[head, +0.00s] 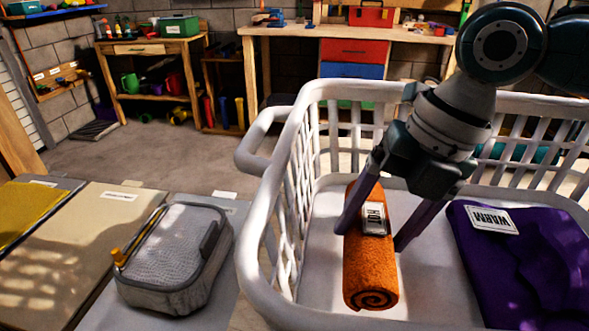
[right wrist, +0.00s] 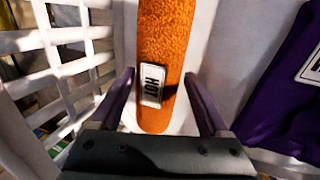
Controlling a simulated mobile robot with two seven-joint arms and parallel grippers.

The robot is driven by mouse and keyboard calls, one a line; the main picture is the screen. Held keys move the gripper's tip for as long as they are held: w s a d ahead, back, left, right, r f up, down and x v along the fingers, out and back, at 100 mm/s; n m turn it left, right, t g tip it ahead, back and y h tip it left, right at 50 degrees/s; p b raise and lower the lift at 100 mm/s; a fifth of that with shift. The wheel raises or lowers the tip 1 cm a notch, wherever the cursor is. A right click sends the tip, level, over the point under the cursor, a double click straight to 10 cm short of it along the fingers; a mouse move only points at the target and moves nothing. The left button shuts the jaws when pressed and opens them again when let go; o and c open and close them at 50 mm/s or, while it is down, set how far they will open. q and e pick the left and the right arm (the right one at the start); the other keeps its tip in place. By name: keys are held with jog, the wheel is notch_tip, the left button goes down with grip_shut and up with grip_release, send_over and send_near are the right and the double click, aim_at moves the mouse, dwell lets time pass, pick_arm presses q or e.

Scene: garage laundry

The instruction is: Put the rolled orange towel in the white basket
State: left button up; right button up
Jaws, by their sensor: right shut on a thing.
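The rolled orange towel (head: 368,275) has a white tag reading HOT and a spiral end facing me. It is inside the white basket (head: 277,215), low near the basket's left side; I cannot tell if it rests on the floor of the basket. My right gripper (head: 371,236) reaches down into the basket, its purple fingers on either side of the towel, shut on it. In the right wrist view the orange towel (right wrist: 163,60) runs between the two fingers, tag in sight. My left gripper is not in view.
A folded purple towel (head: 530,270) tagged WARM lies in the basket's right part. A grey mesh case (head: 175,260) lies left of the basket, beside beige and yellow panels. The basket's slatted walls stand around my gripper. A workbench (head: 345,32) is at the back.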

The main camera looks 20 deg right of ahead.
jog(key=shift+f, duration=0.65)
jog(key=shift+f, duration=0.15)
jog(key=o, duration=1.5)
jog(key=shift+c, duration=0.2)
jog(key=shift+r, duration=0.25)
jog(key=p+v, duration=0.1)
jog(key=v, duration=1.1)
jog(key=shift+p, duration=0.4)
